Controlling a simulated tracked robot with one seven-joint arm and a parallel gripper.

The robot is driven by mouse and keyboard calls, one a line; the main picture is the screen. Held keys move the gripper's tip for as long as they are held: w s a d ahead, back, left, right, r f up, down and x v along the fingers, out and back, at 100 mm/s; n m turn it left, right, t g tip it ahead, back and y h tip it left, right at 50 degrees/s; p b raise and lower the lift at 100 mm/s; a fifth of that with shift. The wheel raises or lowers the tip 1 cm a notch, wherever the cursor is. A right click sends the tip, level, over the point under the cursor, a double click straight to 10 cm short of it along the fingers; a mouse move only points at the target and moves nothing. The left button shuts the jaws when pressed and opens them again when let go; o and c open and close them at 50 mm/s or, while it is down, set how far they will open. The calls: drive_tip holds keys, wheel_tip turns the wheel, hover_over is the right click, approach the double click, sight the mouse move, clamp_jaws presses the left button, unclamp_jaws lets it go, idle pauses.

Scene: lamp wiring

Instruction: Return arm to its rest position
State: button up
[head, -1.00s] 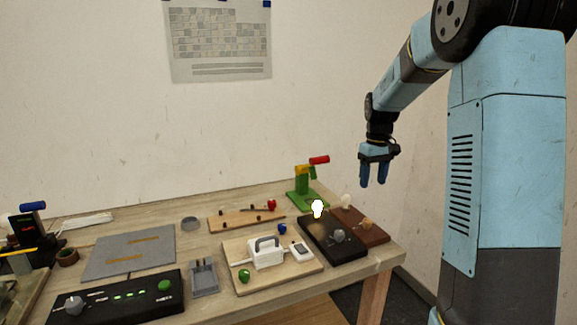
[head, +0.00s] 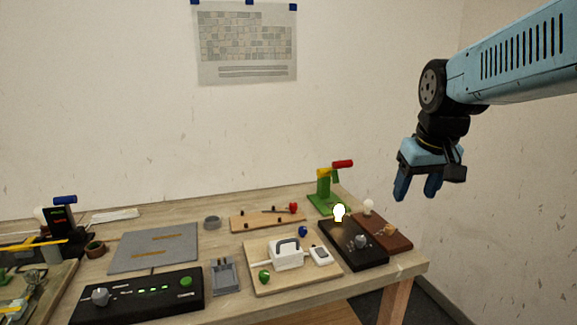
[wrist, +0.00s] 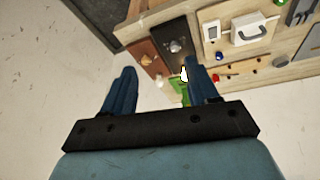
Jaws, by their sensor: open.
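My gripper (head: 417,190) is raised at the right of the head view, above and to the right of the table's right end. Its two blue fingers point down and stand apart with nothing between them. In the wrist view my gripper (wrist: 160,85) also shows its fingers spread and empty. A lit bulb (head: 339,212) glows on a black board (head: 353,250) near the table's right end. It also shows in the wrist view as a bright spot (wrist: 183,74).
A brown board (head: 387,234) with an unlit bulb (head: 368,205) lies at the right edge. A green stand (head: 325,190) with a red handle is behind. A wooden board (head: 262,283) holds a white device (head: 287,258). A black control box (head: 140,300) is at front left. Air around my gripper is clear.

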drive_tip(key=s+a+f+m+t, duration=0.1)
drive_tip(key=s+f, duration=0.1)
drive_tip(key=s, duration=0.7)
drive_tip(key=shift+s+a+t, duration=0.2)
drive_tip(key=shift+s+t, duration=0.1)
drive_tip(key=shift+s, duration=0.05)
idle(0.3)
